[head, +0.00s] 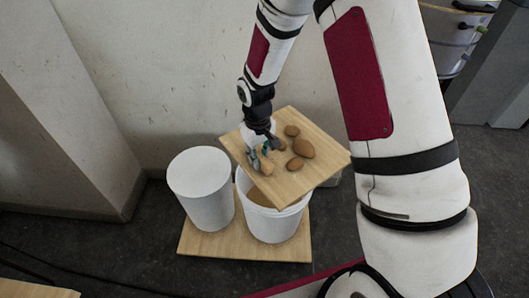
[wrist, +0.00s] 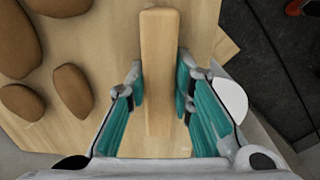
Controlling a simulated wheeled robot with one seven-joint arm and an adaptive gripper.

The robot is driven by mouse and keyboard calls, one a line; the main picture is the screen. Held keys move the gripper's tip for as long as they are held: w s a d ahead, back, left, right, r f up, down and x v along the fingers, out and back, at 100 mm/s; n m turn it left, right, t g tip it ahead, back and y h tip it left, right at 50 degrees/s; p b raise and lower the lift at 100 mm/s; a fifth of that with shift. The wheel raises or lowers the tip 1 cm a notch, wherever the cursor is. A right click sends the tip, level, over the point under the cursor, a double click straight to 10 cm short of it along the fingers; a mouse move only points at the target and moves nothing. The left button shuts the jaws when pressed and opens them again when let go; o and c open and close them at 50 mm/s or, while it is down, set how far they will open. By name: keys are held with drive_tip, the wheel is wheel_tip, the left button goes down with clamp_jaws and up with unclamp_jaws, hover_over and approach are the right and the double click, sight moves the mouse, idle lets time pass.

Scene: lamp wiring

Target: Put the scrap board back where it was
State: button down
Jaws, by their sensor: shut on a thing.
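The scrap board (head: 285,187) is a light wooden board in the head view, over the open white bucket (head: 272,226). Several brown rounded lumps (head: 303,148) lie on it. A pale wooden handle (wrist: 160,65) stands out from the board in the wrist view. My gripper (head: 262,157) is shut on this handle, with a teal-padded finger on each side (wrist: 160,88). The board hides part of the bucket's opening. I cannot tell whether the board touches the bucket's rim.
A white bucket with a closed top (head: 200,178) stands to the left of the open one. Both stand on a wooden base board (head: 215,245) on the dark floor. A pale wall (head: 150,80) is close behind.

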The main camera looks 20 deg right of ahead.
wheel_tip(320, 180, down, 14)
drive_tip(key=w+a+n+b, duration=0.1)
drive_tip(key=b, duration=0.8)
drive_tip(key=shift+a+f+b, duration=0.2)
drive_tip(key=shift+a+b, duration=0.15)
drive_tip(key=shift+a, duration=0.05)
drive_tip(key=shift+w+f+b, duration=0.1)
drive_tip(key=shift+f+b, duration=0.25)
drive_tip(key=shift+f, duration=0.15)
drive_tip(key=c, duration=1.3)
unclamp_jaws()
